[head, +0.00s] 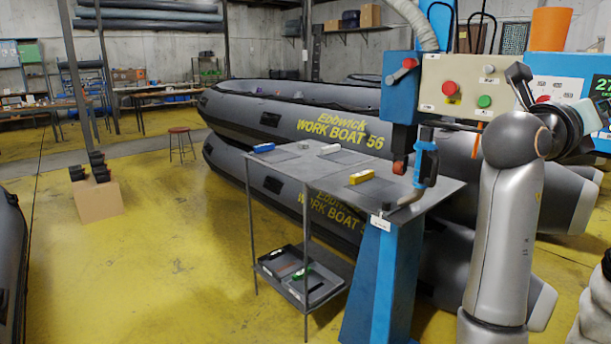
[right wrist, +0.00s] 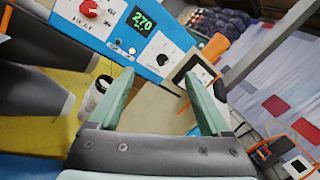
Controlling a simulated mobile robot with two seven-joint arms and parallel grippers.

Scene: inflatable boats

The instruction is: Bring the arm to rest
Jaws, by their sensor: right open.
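My right arm (head: 500,220) rises at the right of the head view, bent at the elbow, with its forearm running to the right edge. My right gripper (right wrist: 160,76) shows in the right wrist view with two green fingers apart and nothing between them. Behind the fingers is a blue control panel (right wrist: 150,62) with a green lit readout of 270 and knobs. In the head view I cannot make out the right fingertips. My left arm and gripper are not in view.
A blue machine post (head: 380,275) stands close to my right arm, below a button box (head: 462,87). Grey inflatable boats (head: 290,120) lie behind. Yellow floor (head: 150,270) is open at left, around a cardboard box (head: 98,202).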

